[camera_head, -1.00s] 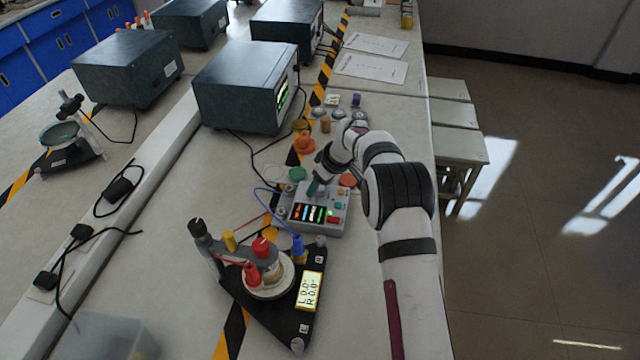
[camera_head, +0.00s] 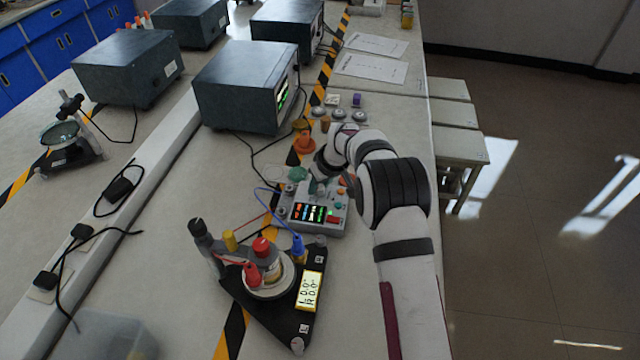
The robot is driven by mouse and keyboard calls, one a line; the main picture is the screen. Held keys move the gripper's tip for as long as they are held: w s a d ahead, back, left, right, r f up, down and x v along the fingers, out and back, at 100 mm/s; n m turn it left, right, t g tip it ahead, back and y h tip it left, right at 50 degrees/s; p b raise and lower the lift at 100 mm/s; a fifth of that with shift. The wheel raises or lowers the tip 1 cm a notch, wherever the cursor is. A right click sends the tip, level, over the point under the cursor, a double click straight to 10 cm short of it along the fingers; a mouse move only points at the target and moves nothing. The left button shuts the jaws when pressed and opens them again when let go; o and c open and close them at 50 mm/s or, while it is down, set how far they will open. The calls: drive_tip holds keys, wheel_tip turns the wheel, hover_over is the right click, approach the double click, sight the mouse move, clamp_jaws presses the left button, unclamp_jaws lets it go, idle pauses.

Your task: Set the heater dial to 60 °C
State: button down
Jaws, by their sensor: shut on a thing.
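The grey control box (camera_head: 327,222) stands on the bench near the centre, with a dark display (camera_head: 310,212) of small coloured readouts. The digits are too small to read. My gripper (camera_head: 314,187) reaches down from the back right to the top of the box, behind the display. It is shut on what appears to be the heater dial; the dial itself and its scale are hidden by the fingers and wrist.
A black triangular stand with a round turntable, coloured posts and a lit readout (camera_head: 309,291) stands close in front of the box. An orange cone-like piece (camera_head: 305,141) and small weights lie behind. A large dark instrument (camera_head: 243,88) stands back left. Blue and red wires run left of the box.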

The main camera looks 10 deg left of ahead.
drive_tip(key=m+t+h, duration=0.1)
drive_tip(key=m, duration=0.3)
drive_tip(key=shift+a+m, duration=0.1)
drive_tip(key=shift+m, duration=0.2)
drive_tip(key=m+h, duration=0.2)
drive_tip(key=m, duration=0.2)
drive_tip(key=shift+a+m, duration=0.1)
drive_tip(key=shift+m, duration=0.2)
drive_tip(key=m+h, duration=0.2)
drive_tip(key=m, duration=0.2)
drive_tip(key=shift+m, duration=0.3)
drive_tip(key=shift+a+m+g+h, duration=0.15)
drive_tip(key=shift+m+g+h, duration=0.4)
drive_tip(key=shift+m, duration=1.35)
drive_tip(key=c, duration=0.5)
unclamp_jaws()
drive_tip(key=shift+c, duration=0.2)
